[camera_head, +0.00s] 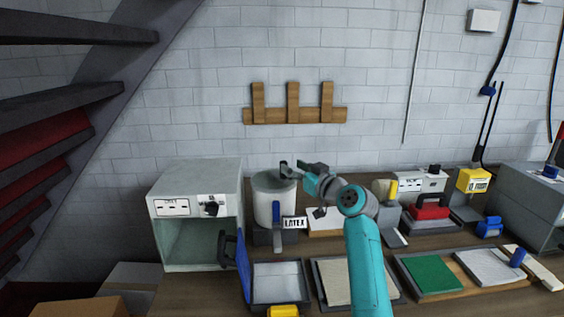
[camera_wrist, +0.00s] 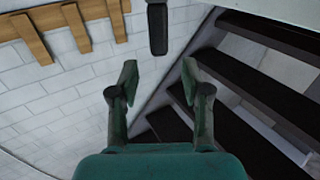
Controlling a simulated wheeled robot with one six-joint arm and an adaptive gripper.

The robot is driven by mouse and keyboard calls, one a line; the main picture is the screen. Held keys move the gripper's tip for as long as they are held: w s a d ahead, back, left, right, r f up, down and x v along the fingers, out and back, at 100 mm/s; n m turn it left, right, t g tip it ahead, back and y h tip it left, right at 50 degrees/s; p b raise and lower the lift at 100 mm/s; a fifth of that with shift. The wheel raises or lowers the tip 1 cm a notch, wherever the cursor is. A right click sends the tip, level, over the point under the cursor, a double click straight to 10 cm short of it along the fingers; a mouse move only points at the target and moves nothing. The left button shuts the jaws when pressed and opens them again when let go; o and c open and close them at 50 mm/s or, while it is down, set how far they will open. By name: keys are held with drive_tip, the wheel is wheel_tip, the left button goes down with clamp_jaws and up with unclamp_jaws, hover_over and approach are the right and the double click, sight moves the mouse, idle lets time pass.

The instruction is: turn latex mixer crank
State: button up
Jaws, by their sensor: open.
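A dark upright piece (camera_head: 284,169) stands at the drum's top, probably the crank handle. My gripper (camera_head: 300,168) is beside it, just above the drum's right rim, pointing left. In the wrist view my gripper (camera_wrist: 160,75) is open, with nothing between its fingers. A dark rounded bar (camera_wrist: 158,28), probably the same handle, hangs centred just beyond the fingertips. Contact is not visible.
A grey open-fronted cabinet (camera_head: 196,175) with a blue-edged door (camera_head: 243,265) stands left of the drum. A metal tray (camera_head: 278,284) lies in front. A green mat (camera_head: 433,275) and small machines fill the bench's right. Wooden pegs (camera_head: 294,115) are on the wall behind.

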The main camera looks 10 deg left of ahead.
sight(286, 163)
drive_tip(key=shift+x, duration=3)
clamp_jaws()
